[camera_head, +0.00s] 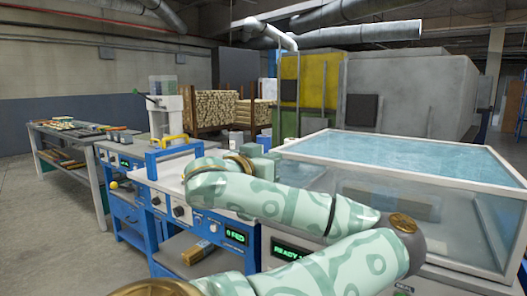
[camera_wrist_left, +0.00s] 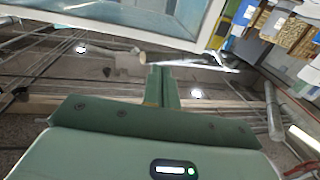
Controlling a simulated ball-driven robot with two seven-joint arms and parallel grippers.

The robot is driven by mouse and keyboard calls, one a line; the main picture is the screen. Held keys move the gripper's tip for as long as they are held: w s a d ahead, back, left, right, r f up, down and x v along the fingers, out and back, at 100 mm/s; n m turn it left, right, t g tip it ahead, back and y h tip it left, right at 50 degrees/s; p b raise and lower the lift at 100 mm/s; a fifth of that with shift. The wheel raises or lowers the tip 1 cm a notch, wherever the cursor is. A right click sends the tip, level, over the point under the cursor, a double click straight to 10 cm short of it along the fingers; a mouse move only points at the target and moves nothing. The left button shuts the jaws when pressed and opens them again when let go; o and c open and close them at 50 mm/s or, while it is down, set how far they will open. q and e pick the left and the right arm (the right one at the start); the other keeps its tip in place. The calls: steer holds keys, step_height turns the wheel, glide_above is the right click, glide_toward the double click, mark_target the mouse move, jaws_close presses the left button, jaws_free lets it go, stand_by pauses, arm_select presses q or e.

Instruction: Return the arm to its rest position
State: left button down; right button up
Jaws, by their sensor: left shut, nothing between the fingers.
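My left arm, pale green with darker patches, comes in low in the head view and is bent back on itself at an elbow (camera_head: 402,222) on the right. Its forearm (camera_head: 290,205) runs back to the left in front of the benches. My left gripper (camera_head: 262,147) is partly hidden behind the forearm and wrist, in front of the glass-topped enclosure's left end. In the left wrist view the two green fingers (camera_wrist_left: 161,88) are together, with nothing between them. My right gripper is in neither view.
A glass-topped enclosure (camera_head: 482,268) fills the right, close behind my arm. A worktable (camera_head: 97,180) stands farther left. Open floor (camera_head: 50,245) lies at the lower left.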

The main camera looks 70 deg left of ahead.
arm_select(q)
steer(key=shift+s+d+f, duration=0.2)
steer(key=shift+s+d, duration=0.2)
steer(key=shift+f, duration=0.1)
